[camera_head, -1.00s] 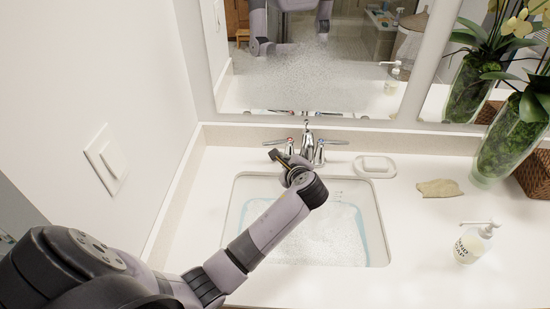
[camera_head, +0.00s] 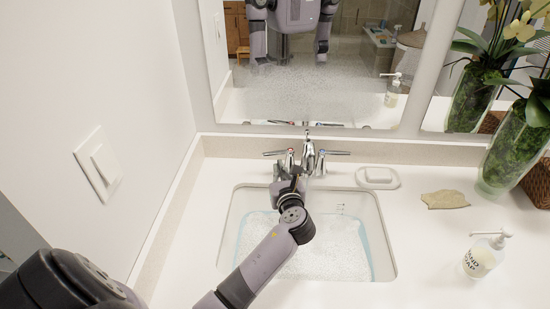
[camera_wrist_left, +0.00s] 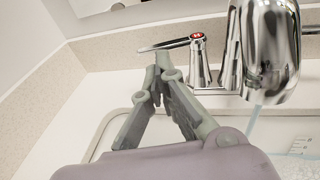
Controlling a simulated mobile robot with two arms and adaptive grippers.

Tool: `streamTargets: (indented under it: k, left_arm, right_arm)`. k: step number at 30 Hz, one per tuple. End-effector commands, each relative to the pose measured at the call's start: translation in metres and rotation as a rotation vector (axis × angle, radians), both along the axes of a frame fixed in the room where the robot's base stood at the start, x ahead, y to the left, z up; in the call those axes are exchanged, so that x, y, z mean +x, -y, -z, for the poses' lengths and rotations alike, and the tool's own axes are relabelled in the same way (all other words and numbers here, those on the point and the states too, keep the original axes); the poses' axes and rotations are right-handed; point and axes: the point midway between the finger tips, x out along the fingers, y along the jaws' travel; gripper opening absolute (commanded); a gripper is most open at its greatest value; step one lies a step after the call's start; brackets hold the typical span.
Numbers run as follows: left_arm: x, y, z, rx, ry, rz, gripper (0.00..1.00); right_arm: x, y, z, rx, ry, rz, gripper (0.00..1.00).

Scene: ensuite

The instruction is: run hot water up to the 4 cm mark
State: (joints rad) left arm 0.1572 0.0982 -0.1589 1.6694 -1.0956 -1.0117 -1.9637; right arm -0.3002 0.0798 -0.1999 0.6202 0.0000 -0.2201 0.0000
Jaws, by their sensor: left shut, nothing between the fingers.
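The white sink (camera_head: 384,250) holds water with pale foam (camera_head: 325,250). A scale of marks (camera_head: 340,208) is on its far wall; it also shows in the wrist view (camera_wrist_left: 300,143), too small to read. The chrome faucet (camera_head: 308,155) stands behind the sink. In the wrist view a thin stream (camera_wrist_left: 254,121) falls from its spout (camera_wrist_left: 272,50). The hot handle (camera_wrist_left: 197,45) has a red mark and its lever points left. My left gripper (camera_wrist_left: 163,62) is shut and empty, fingertips just below that lever; I cannot tell if they touch. My right gripper is out of view.
The cold handle (camera_head: 332,154) is right of the spout. A wall with a switch (camera_head: 99,164) is close on the left.

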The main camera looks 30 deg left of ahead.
Motion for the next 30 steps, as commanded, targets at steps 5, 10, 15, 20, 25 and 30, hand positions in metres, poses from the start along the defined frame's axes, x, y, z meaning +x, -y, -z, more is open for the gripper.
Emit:
streamTargets:
  k: [5, 10, 15, 20, 25, 30]
  left_arm:
    - [0.026, -0.025, 0.004, 0.000, -0.002, -0.002, 0.00]
    - [0.040, -0.039, 0.008, -0.001, -0.001, -0.001, 0.00]
    - [0.046, -0.044, 0.011, -0.001, 0.000, 0.000, 0.00]
    - [0.046, -0.045, 0.011, -0.002, 0.001, 0.000, 0.00]
    - [0.046, -0.045, 0.011, -0.001, 0.000, 0.000, 0.00]
    - [0.047, -0.050, 0.005, 0.005, -0.003, 0.046, 0.00]
  right_arm:
    - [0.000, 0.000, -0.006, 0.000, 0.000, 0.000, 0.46]
    - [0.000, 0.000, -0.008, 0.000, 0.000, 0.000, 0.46]
    - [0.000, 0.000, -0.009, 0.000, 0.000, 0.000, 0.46]
    - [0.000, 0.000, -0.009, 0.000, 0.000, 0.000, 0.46]
    - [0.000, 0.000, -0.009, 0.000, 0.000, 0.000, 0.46]
    - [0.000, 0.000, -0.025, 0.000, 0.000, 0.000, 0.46]
